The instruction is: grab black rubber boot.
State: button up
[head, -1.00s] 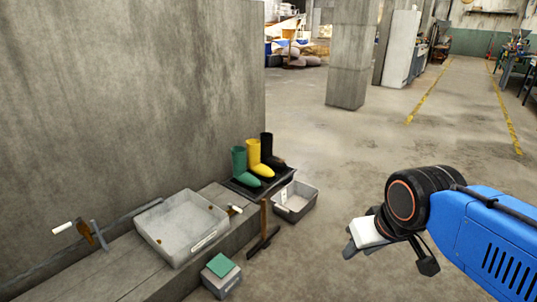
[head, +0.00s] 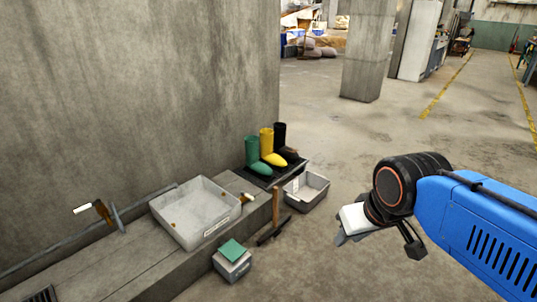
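The black rubber boot (head: 281,139) stands upright on a dark tray (head: 262,177) at the far end of the low concrete ledge. It is the rightmost in a row, beside a yellow boot (head: 267,146) and a green boot (head: 253,154). The yellow boot hides part of it. My gripper (head: 375,242) is out over the open floor, to the right of the boots and nearer to me, well apart from them. It holds nothing that I can see. Its fingers show as a grey piece at left and a dark one at right, spread apart.
A grey bin (head: 306,191) stands on the floor by the boots. A long-handled tool (head: 275,218) and a small box with a green top (head: 232,259) are in front of the ledge. A large white basin (head: 193,212) sits on the ledge (head: 90,265). The floor at right is clear.

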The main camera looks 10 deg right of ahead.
aim_at(290, 156)
jog(key=i+l+u, duration=0.5)
jog(key=l+u, duration=0.25)
jog(key=i+l, duration=0.15)
jog(key=l, duration=0.2)
jog(key=i+l+u, duration=0.1)
jog(key=l, duration=0.3)
jog(key=i+l, duration=0.25)
jog(key=i+l+u, duration=0.15)
jog(key=l, duration=0.35)
jog(key=i+l, duration=0.1)
jog(key=l, duration=0.3)
jog(key=i+l+u, duration=0.1)
jog(key=l, duration=0.25)
jog(key=i+l, duration=0.1)
jog(key=l, duration=0.25)
jog(key=i+l, duration=0.15)
jog(key=l, duration=0.2)
jog(key=i+l, duration=0.1)
jog(key=l, duration=0.25)
jog(key=i+l, duration=0.1)
jog(key=l, duration=0.25)
